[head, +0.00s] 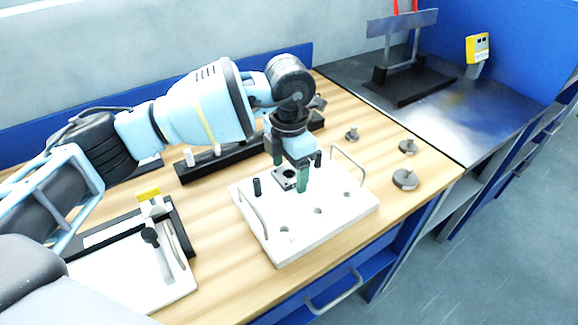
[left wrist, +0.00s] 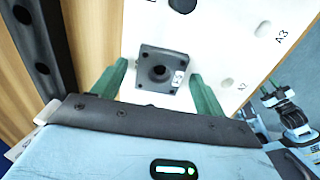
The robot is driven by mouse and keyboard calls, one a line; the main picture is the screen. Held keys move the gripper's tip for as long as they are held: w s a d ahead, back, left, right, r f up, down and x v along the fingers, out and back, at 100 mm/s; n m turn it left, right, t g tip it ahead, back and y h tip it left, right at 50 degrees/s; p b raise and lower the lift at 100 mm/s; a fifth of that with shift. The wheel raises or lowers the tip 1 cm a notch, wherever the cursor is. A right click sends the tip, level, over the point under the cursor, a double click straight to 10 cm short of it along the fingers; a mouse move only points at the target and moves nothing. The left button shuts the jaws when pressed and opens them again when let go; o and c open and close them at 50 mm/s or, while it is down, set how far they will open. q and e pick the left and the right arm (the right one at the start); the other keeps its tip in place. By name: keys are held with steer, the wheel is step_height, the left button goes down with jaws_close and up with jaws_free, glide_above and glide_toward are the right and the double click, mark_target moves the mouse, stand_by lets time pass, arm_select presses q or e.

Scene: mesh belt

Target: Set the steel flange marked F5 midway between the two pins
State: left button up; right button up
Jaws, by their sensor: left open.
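The steel flange is a dark square plate with a round raised bore (head: 287,178), low over or on the white board (head: 335,205). One black pin (head: 257,187) stands at the board's left; a dark upright (head: 318,158) beside the gripper may be the other pin. A blue-and-black arm end (left wrist: 280,100), probably my right gripper, is small in the left wrist view.
The board has several holes and two grey handles. Several round grey knobbed parts (head: 405,179) stand on the wood to the right.

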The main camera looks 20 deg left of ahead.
mark_target(289, 177)
arm_select(q)
step_height(289, 177, up, 12)
steer(key=shift+r, duration=0.15)
stand_by(0.4)
